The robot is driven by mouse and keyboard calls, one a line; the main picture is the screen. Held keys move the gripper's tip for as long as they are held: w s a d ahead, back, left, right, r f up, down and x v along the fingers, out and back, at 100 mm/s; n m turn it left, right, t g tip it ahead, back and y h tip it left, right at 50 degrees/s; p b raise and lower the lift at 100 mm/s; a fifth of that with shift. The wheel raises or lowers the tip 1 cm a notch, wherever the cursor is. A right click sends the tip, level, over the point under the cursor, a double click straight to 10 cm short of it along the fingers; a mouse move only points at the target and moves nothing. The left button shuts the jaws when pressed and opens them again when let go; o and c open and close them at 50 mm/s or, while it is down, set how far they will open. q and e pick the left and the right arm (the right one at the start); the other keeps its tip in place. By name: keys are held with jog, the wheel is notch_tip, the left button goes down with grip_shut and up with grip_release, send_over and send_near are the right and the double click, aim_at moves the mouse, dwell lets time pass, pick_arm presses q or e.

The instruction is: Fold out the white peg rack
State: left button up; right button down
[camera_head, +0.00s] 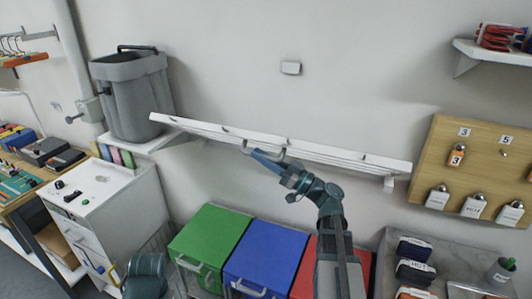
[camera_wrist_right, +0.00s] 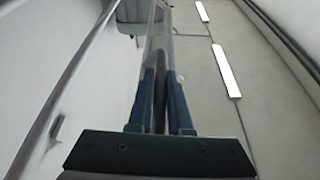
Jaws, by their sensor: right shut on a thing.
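The white peg rack (camera_head: 330,155) is a long, narrow white board on the wall, with several small dark pegs along it. It shows edge-on, standing out from the wall. My right gripper (camera_head: 265,157) reaches up to its middle and is shut on a light grey handle (camera_head: 247,149) at the rack's front edge. In the right wrist view, the fingers (camera_wrist_right: 161,85) are close together around a grey bar; the fingertips' exact contact is hard to see. A teal part of my left arm (camera_head: 147,272) shows at the lower left; its gripper is out of view.
A grey bin (camera_head: 133,95) stands on a shelf left of the rack. Green (camera_head: 210,240), blue (camera_head: 265,255) and red (camera_head: 305,270) lidded boxes sit below. A wooden padlock board (camera_head: 470,155) hangs close to the rack's right end. A white cabinet (camera_head: 110,215) stands at left.

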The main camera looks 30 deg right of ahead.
pick_arm(q)
notch_tip(320, 180, down, 16)
jog(key=b, duration=1.4)
jog(key=shift+s+a+b, duration=0.15)
jog(key=shift+a+b, duration=0.05)
jog(key=shift+b, duration=0.1)
pick_arm(e)
notch_tip(320, 180, down, 17)
jog(key=s+a+n+g+y, duration=0.1)
jog(key=a+n+g+y, duration=0.1)
jog(key=n, duration=0.7)
jog(key=shift+s+g+y, duration=0.4)
jog(key=shift+g+y, duration=0.1)
jog(key=shift+g, duration=0.3)
pick_arm(q)
jog(key=shift+f, duration=0.15)
pick_arm(e)
jog(key=shift+a+f, duration=0.1)
jog(key=shift+f, duration=0.05)
jog(key=c, duration=0.8)
grip_release()
jog(key=shift+c, duration=0.2)
pick_arm(q)
jog(key=shift+d, duration=0.1)
jog(key=shift+f+b, duration=2.3)
pick_arm(e)
jog(key=v, duration=1.4)
